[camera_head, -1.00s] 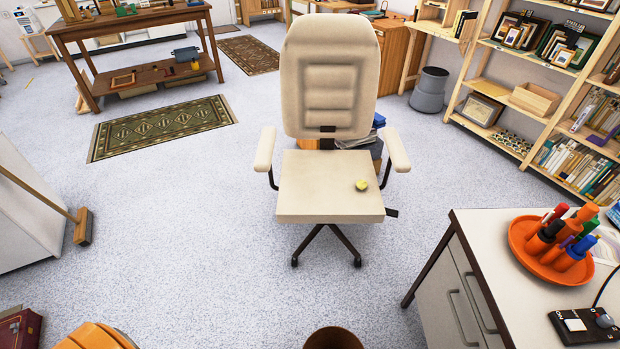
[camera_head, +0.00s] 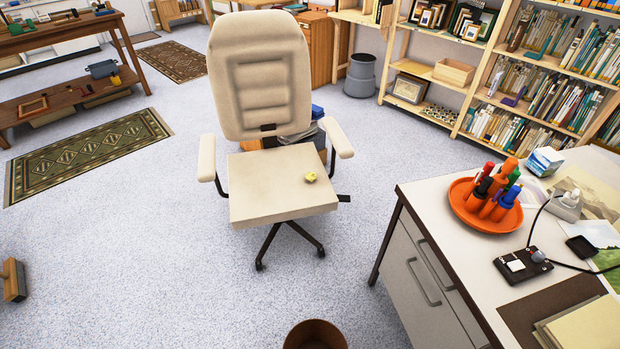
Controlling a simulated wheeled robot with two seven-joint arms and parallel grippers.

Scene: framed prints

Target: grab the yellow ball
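A small yellow ball (camera_head: 310,177) rests on the seat of a cream office chair (camera_head: 275,205), right of the seat's middle. The chair faces me, with its backrest behind the ball and an armrest on each side. Neither of my grippers shows in the head view.
A white desk (camera_head: 420,205) stands at the right, with an orange tray (camera_head: 465,212) of markers and a black switch box (camera_head: 520,268). A brown bin (camera_head: 315,335) is at the bottom edge. Shelves (camera_head: 470,95) line the back right.

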